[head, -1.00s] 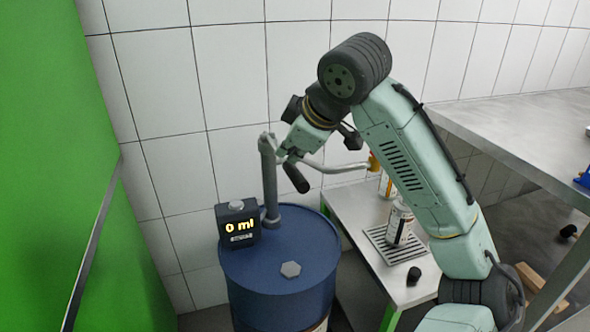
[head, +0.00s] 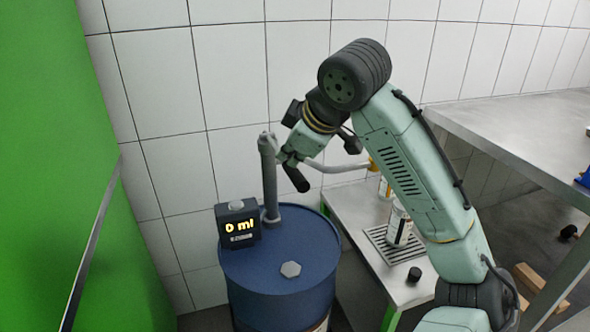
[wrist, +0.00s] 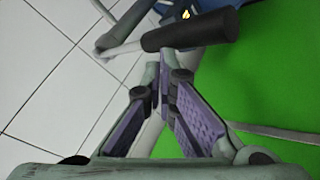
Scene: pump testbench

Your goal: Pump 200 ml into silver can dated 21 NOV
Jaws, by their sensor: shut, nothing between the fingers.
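A grey hand pump (head: 269,180) stands on a blue drum (head: 280,268). Its lever ends in a dark handle grip (head: 296,180), which also shows in the wrist view (wrist: 190,30). My gripper (head: 284,158) is by the lever, its fingers shut and empty in the wrist view (wrist: 165,70), just below the dark grip there; I cannot tell whether they touch it. A black meter (head: 238,224) on the drum reads "0 ml". A silver can with a white label (head: 398,226) stands upright on a drip grate (head: 390,245). Its date is too small to read.
A second labelled can (head: 385,187) stands behind, partly hidden by my arm. A small black cap (head: 414,274) lies on the low metal table (head: 350,208). A higher metal bench (head: 520,125) is at right, a green panel (head: 60,150) at left.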

